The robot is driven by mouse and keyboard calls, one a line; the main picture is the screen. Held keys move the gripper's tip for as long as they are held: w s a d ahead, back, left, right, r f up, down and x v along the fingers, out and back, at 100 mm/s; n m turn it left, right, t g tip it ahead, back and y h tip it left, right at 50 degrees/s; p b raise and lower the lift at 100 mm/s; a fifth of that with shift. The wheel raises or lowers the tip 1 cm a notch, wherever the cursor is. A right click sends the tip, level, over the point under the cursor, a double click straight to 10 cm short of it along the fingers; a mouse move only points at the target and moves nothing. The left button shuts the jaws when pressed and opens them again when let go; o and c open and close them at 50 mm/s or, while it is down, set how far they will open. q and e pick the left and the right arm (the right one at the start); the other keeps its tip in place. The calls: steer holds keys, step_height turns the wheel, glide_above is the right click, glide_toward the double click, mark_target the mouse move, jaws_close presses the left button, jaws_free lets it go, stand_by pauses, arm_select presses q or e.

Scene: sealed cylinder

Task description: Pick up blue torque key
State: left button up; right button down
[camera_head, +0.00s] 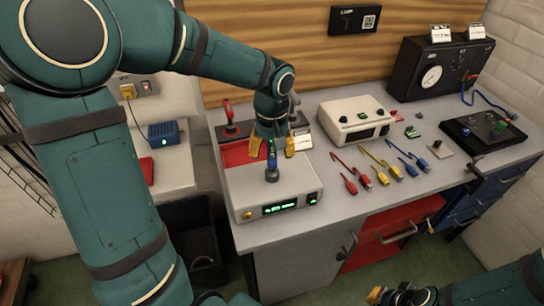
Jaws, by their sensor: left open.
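The blue torque key (271,158) stands upright on a dark round base on top of a white box-shaped unit with a green lit display (280,207). My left gripper (272,146) reaches down from behind, its yellow fingertips apart. The key shows between and just in front of the fingertips; I cannot tell whether they touch it. The key's upper end is partly hidden by the gripper. My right gripper (400,296) is at the bottom right edge, well away from the key, and its jaws are not clear.
Red, yellow and blue leads (377,165) lie on the grey bench right of the unit. Behind them stands a cream instrument box (355,117). A black gauge case (440,68) and black panel (484,130) are farther right. A red-handled device (229,112) stands behind the unit.

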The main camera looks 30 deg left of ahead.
arm_select(q)
steer(key=shift+f, duration=0.15)
steer(key=shift+c, duration=0.4)
jaws_close()
